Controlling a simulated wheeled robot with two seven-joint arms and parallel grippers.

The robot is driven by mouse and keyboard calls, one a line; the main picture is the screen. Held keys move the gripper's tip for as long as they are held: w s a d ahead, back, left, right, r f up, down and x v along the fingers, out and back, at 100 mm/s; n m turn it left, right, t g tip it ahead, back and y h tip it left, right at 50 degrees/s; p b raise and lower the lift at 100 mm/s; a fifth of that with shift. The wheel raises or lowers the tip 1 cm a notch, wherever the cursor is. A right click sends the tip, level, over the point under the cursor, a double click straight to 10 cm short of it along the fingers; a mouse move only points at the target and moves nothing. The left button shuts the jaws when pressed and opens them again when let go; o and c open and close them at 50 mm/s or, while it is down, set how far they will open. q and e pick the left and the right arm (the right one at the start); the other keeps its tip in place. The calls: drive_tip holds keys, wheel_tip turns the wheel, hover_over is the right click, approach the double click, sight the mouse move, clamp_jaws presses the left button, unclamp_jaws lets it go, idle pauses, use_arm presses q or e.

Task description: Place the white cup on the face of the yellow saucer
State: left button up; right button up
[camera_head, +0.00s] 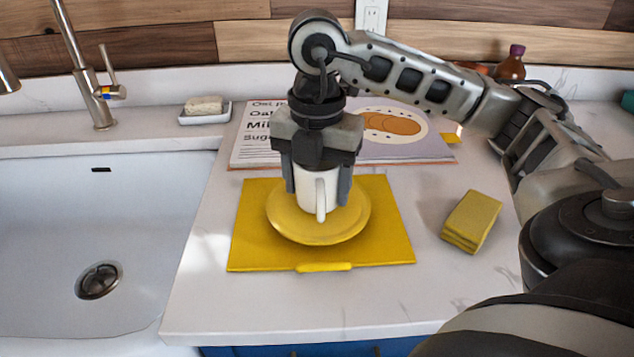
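The white cup (315,191) is upright over the middle of the yellow saucer (295,232), with its handle toward me. Its base looks to be at the saucer's face; I cannot tell whether it touches. The saucer lies on a yellow square mat (252,255) on the counter. My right gripper (317,183) comes down from above, with one finger on each side of the cup, close against its walls. The gripper hides the cup's rim. My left gripper is not in view.
A sink (60,220) is on the left, with a faucet (90,90) behind it. A soap dish (205,117) sits at its back corner. An open book (250,150) lies behind the mat. A yellow sponge-like stack (471,221) lies right of the mat. The front counter is clear.

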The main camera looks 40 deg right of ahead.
drive_tip(key=shift+f, duration=0.2)
drive_tip(key=shift+f, duration=0.2)
drive_tip(key=o, duration=1.1)
drive_tip(key=shift+r, duration=0.1)
